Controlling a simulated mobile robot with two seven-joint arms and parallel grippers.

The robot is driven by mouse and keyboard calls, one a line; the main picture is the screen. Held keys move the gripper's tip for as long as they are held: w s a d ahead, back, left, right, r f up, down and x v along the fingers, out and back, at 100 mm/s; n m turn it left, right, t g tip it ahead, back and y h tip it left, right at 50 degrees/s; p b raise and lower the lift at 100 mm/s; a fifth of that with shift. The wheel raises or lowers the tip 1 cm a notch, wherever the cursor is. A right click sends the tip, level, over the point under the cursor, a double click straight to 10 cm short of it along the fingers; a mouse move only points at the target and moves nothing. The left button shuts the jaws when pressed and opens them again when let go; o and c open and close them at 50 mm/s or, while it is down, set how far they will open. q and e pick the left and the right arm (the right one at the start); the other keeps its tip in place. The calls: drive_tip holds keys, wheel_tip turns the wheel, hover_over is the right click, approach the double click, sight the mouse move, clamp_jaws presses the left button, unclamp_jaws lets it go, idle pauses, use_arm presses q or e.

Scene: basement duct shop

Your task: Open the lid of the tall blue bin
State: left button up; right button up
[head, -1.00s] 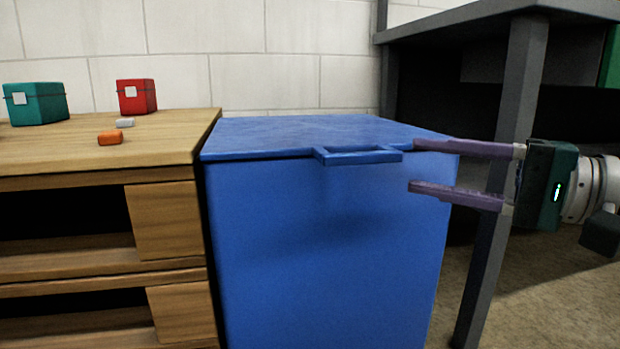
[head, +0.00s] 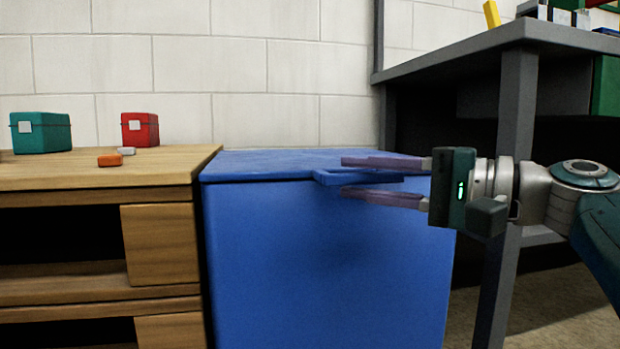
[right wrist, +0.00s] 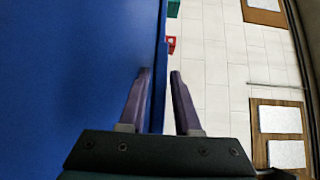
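The tall blue bin (head: 320,265) stands in the middle of the head view, its flat blue lid (head: 265,163) lying closed on top. My right gripper (head: 342,176) comes in from the right, open, one purple finger above the handle's level and one below. In the right wrist view, a narrow blue strip (right wrist: 161,75), apparently the lid or handle edge, runs between the two spread fingers (right wrist: 160,72). Contact is not clear. My left gripper is not in view.
A wooden shelf unit (head: 90,172) stands close on the left, with a teal box (head: 42,133), a red box (head: 140,129) and small blocks on top. A grey bench (head: 450,55) stands at the right, its leg behind my right arm. A block wall is behind.

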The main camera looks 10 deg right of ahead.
clamp_jaws()
idle(1.1)
